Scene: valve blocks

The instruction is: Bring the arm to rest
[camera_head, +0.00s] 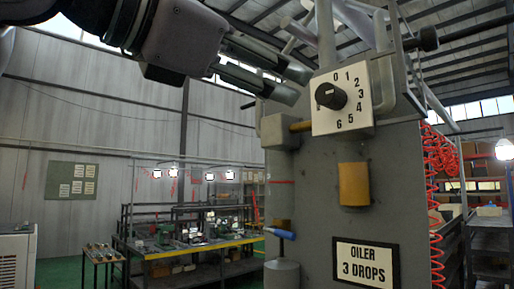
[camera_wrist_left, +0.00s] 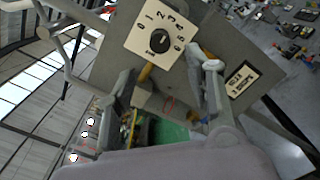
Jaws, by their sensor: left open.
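My left gripper (camera_head: 299,86) comes in from the upper left in the head view. Its two fingers are apart, with nothing seen between them, and their tips are just left of the white dial plate (camera_head: 353,117). In the left wrist view my open left gripper (camera_wrist_left: 167,85) has its fingers below the dial plate (camera_wrist_left: 177,51). The black round knob (camera_head: 331,96) sits on the numbered plate; it also shows in the wrist view (camera_wrist_left: 160,41). I cannot tell whether a fingertip touches the panel. My right gripper is not in view.
A workbench (camera_head: 190,250) stands behind at left. Pipes rise above the panel.

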